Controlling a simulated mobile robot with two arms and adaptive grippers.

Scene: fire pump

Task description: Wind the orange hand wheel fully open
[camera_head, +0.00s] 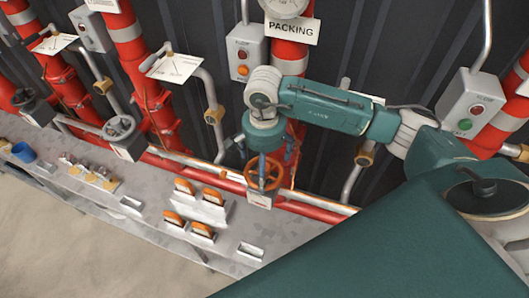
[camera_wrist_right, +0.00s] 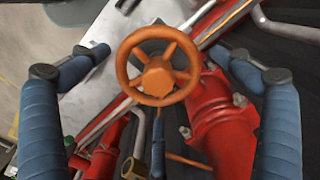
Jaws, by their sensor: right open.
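The orange hand wheel (camera_head: 264,172) sits low on the red pipe, below the PACKING sign in the head view. In the right wrist view the wheel (camera_wrist_right: 158,65) shows nearly face-on, with its rim, spokes and hub clear. My right gripper (camera_head: 267,158) points down over the wheel. In the wrist view its blue fingers (camera_wrist_right: 160,52) are spread wide on either side of the wheel, with gaps between the fingers and the rim. It holds nothing. Its exact height above the wheel is hard to tell. My left gripper is out of view.
A grey button box (camera_head: 246,52) is on the wall behind my right arm. A grey bench (camera_head: 225,225) with orange-topped items (camera_head: 184,187) runs below the wheel. Red pipes (camera_head: 290,68) and a grey hand wheel (camera_head: 119,127) stand nearby.

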